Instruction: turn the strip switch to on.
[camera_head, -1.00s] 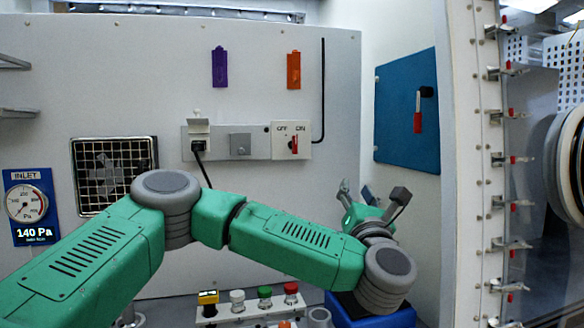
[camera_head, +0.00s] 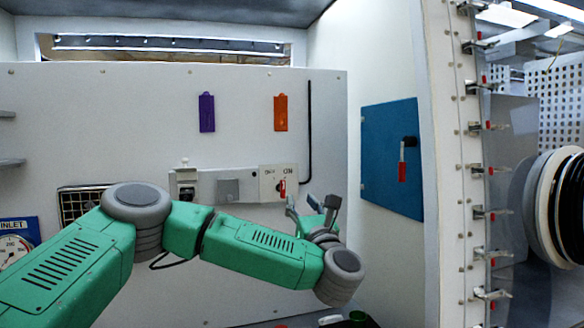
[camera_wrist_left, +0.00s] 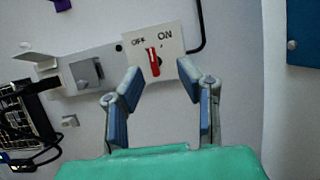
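The strip switch is a red lever (camera_head: 282,188) on a white plate at the right end of a grey wall strip (camera_head: 240,189). In the left wrist view the lever (camera_wrist_left: 154,62) stands nearly upright, between the OFF mark at left and the ON mark at right. My left gripper (camera_head: 312,205) is open and empty, just right of and below the switch in the head view. In the wrist view its fingertips (camera_wrist_left: 160,78) are spread to either side below the lever, with no contact visible. My right gripper is not in view.
A socket with a raised cover (camera_head: 187,181) and a grey box (camera_head: 228,189) sit left of the switch. A purple tag (camera_head: 207,112) and an orange tag (camera_head: 280,113) hang above. A black rod (camera_head: 308,135) runs down the wall nearby. A blue panel (camera_head: 385,170) is at right.

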